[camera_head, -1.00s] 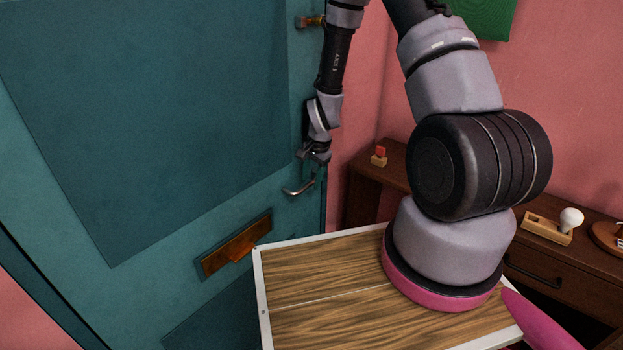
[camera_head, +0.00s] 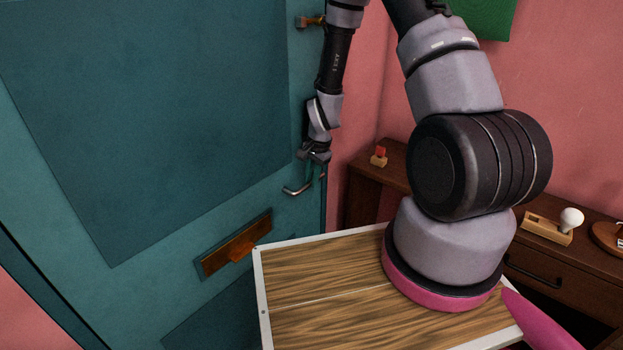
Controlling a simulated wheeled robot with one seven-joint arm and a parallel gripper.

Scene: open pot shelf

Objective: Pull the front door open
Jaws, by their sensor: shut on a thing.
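The teal front door (camera_head: 150,90) fills the left of the view and looks shut in its frame. Its metal lever handle (camera_head: 297,190) is near the door's right edge. My gripper (camera_head: 318,166) is at the handle's right end, pointing down, with its jaws shut on the handle. The fingertips are small and dark here, and part of the handle is hidden behind them. A brass mail slot (camera_head: 236,245) is lower on the door, and a brass latch (camera_head: 310,21) is higher up at its right edge.
A dark wooden cabinet (camera_head: 560,280) stands along the pink wall (camera_head: 570,110) on the right. On it are a red-topped wooden block (camera_head: 379,157) and a wooden piece with a white knob (camera_head: 555,228). A green panel (camera_head: 484,15) hangs above.

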